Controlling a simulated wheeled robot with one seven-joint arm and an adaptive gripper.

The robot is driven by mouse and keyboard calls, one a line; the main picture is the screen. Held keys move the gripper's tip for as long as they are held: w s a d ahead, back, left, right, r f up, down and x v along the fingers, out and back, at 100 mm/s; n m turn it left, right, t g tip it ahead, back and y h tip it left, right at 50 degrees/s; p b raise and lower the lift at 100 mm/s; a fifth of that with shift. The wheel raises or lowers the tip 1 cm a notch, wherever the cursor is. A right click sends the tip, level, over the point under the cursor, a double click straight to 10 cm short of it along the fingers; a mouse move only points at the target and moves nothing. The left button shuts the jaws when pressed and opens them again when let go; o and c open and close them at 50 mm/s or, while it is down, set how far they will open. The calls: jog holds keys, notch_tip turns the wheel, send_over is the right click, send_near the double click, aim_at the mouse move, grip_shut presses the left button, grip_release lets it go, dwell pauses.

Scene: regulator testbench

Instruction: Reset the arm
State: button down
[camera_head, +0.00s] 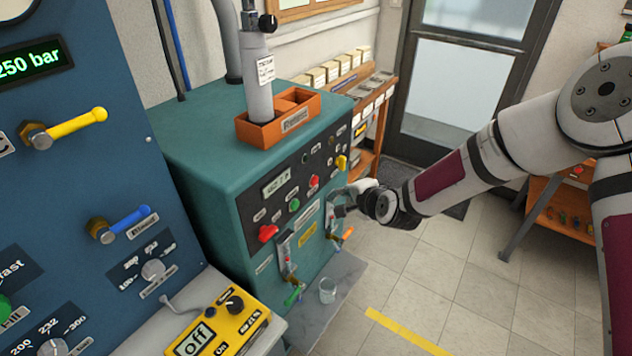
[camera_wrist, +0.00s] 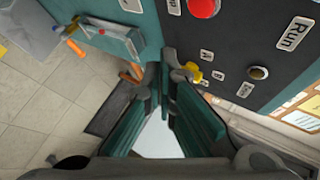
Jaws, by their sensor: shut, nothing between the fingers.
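My arm comes in from the right in the head view. My gripper (camera_head: 338,211) is at the front of the teal testbench cabinet (camera_head: 195,150), near its right-hand valve. In the wrist view, my gripper (camera_wrist: 165,75) has its fingers together with nothing held between them. A yellow knob (camera_head: 341,162) is on the dark panel above the gripper; it also shows just right of the fingertips in the wrist view (camera_wrist: 194,70). A red button (camera_wrist: 203,7) is at the top of the wrist view. I cannot tell whether the fingertips touch the cabinet.
A small orange-handled valve (camera_head: 348,233) is close below the gripper. A glass beaker (camera_head: 327,290) stands on the low grey ledge (camera_head: 345,310). An orange tray (camera_head: 262,130) holds a grey cylinder on the cabinet. The tiled floor (camera_head: 440,260) in front is mostly free.

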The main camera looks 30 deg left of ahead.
dwell(0.3)
jog(key=s+d+r+n+h, duration=0.3)
jog(key=d+r, duration=0.8)
jog(key=d, duration=0.3)
jog(key=s+d+r+n+h, duration=0.2)
jog(key=s+d+r+h, duration=0.2)
jog(key=d+r, duration=0.85)
jog(key=s+d+r+g+h, duration=0.1)
jog(key=s+d+r, duration=0.1)
jog(key=s+d, duration=0.6)
jog(key=s+d+r+n+g+h, duration=0.1)
jog(key=s+d+r, duration=0.1)
jog(key=s+d, duration=0.7)
jog(key=s, duration=0.6)
jog(key=shift+s+d+r, duration=0.25)
jog(key=shift+s+d, duration=0.05)
jog(key=shift+s, duration=0.1)
jog(key=shift+w, duration=0.1)
